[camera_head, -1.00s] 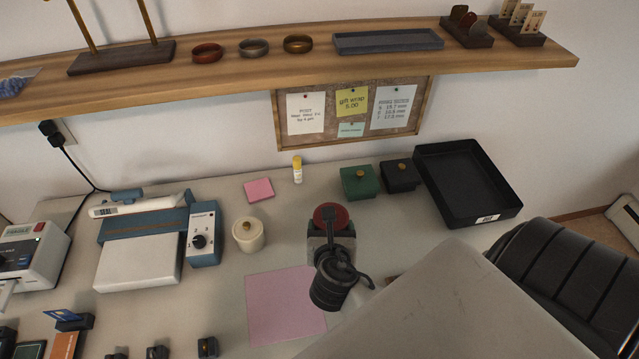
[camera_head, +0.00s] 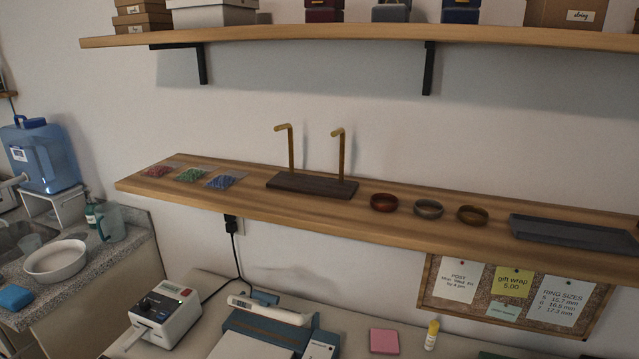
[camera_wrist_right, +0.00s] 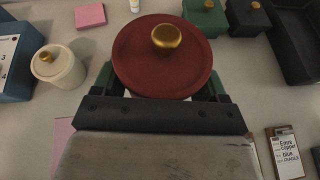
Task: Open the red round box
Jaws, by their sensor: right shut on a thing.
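The red round box shows from above in the right wrist view as a dark red round lid (camera_wrist_right: 140,62) with a gold knob (camera_wrist_right: 167,36). My right gripper (camera_wrist_right: 165,88) has its fingers on both sides beneath the lid's rim and is shut on the box. The lid hides the box body and the fingertips, so I cannot tell whether the grip is on the lid or the body, or whether they are apart. The head view shows neither the box nor either gripper.
In the right wrist view, a cream pot (camera_wrist_right: 58,66) stands to the left. A green box (camera_wrist_right: 205,18), a dark box (camera_wrist_right: 247,18) and a black tray (camera_wrist_right: 292,40) lie behind. A clipboard tag (camera_wrist_right: 285,152) is at lower right. The head view shows a wooden shelf (camera_head: 240,205).

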